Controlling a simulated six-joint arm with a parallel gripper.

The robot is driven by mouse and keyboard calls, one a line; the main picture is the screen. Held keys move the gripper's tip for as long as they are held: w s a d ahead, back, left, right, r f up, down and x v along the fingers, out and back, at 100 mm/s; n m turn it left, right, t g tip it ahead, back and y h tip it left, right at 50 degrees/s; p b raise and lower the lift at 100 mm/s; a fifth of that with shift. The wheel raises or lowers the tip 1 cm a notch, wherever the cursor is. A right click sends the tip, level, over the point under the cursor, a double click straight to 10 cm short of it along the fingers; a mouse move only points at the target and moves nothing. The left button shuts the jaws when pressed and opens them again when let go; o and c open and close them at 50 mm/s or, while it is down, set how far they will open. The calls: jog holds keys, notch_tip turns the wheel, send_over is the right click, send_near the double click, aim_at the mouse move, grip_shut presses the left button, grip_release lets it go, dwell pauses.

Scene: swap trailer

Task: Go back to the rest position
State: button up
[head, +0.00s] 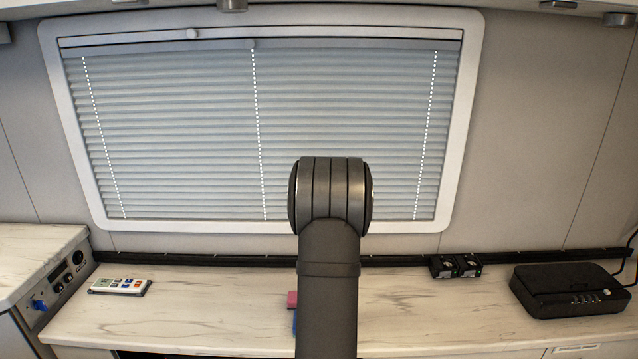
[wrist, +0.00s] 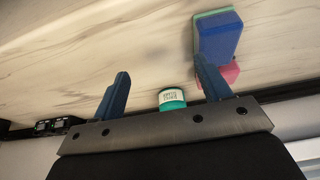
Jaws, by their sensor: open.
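My gripper (wrist: 160,66) shows in the wrist view with its two blue fingers spread apart and nothing between the tips. It is open above the marbled worktop (wrist: 70,45). A small round thing with a white labelled top and a green side (wrist: 172,97) shows between the fingers near their base, apparently beyond them; I cannot tell its distance. A blue block with a green edge (wrist: 220,38) and a pink piece (wrist: 230,72) lie behind the right finger. In the head view my dark arm stands upright in the middle and hides my gripper.
In the head view a remote-like panel (head: 120,287) lies left on the worktop (head: 200,318). A pink piece (head: 292,299) is partly hidden by my arm. Black sockets (head: 456,266) and a black router-like box (head: 572,290) stand right. A blinded window (head: 180,140) fills the wall.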

jog(key=w+d+r, duration=0.2)
jog(key=w+d, duration=0.1)
jog(key=w, duration=0.3)
jog(key=shift+w+d, duration=0.15)
jog(key=shift+d, duration=0.15)
jog(key=s+a+f, duration=0.3)
jog(key=s+a, duration=0.3)
jog(key=s, duration=0.6)
jog(key=w+d+r, duration=0.2)
jog(key=d+r, duration=0.2)
jog(key=r, duration=0.1)
jog(key=shift+w+d+r, duration=0.25)
jog(key=shift+w+r, duration=0.05)
